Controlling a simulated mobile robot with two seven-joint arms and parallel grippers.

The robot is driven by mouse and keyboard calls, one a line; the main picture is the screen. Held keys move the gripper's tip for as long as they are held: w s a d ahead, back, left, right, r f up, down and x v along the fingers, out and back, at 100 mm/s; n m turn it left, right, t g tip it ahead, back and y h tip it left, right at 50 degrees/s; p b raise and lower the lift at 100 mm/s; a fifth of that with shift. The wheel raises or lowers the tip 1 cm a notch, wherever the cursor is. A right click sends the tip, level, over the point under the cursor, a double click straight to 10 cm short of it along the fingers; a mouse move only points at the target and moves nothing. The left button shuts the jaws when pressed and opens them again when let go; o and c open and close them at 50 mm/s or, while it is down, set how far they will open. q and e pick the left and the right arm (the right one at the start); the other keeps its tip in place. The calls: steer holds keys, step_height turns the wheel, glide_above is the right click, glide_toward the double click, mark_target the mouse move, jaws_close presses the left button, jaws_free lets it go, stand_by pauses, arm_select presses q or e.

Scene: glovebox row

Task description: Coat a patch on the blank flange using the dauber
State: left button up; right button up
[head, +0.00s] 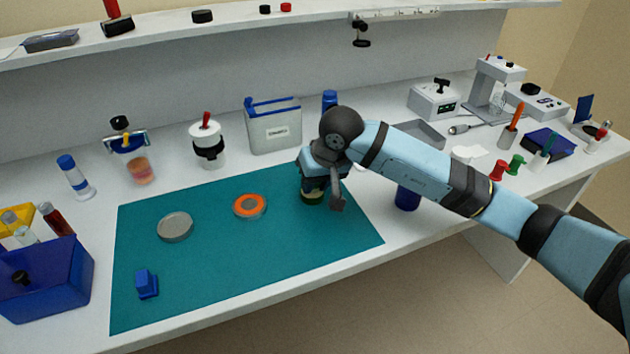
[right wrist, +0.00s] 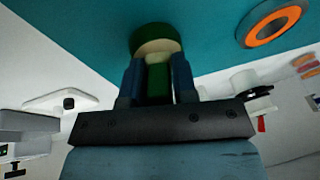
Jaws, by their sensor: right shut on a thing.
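My right gripper (head: 313,180) is over the right part of the teal mat, pointing down. It is shut on the dauber (head: 312,198), whose green handle sits between the two fingers (right wrist: 157,80) in the right wrist view. The dauber's cream band and dark green end (right wrist: 155,38) point to the mat; I cannot tell if they touch it. A plain grey disc (head: 175,227), which looks like the blank flange, lies flat on the mat at the left. A disc with an orange ring (head: 249,206) lies between it and my gripper. My left gripper is not in view.
The teal mat (head: 220,280) is mostly bare at the front. A small blue block (head: 147,284) lies at its left front, near a blue box (head: 50,280). A grey bin (head: 273,127) and a white jar (head: 206,144) stand behind. A dark blue cylinder (head: 407,198) stands under my right arm.

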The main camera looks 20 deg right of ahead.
steer(key=shift+r+p, duration=0.4)
steer(key=shift+r, duration=0.55)
steer(key=shift+r+p, duration=0.85)
steer(key=shift+r, duration=1.65)
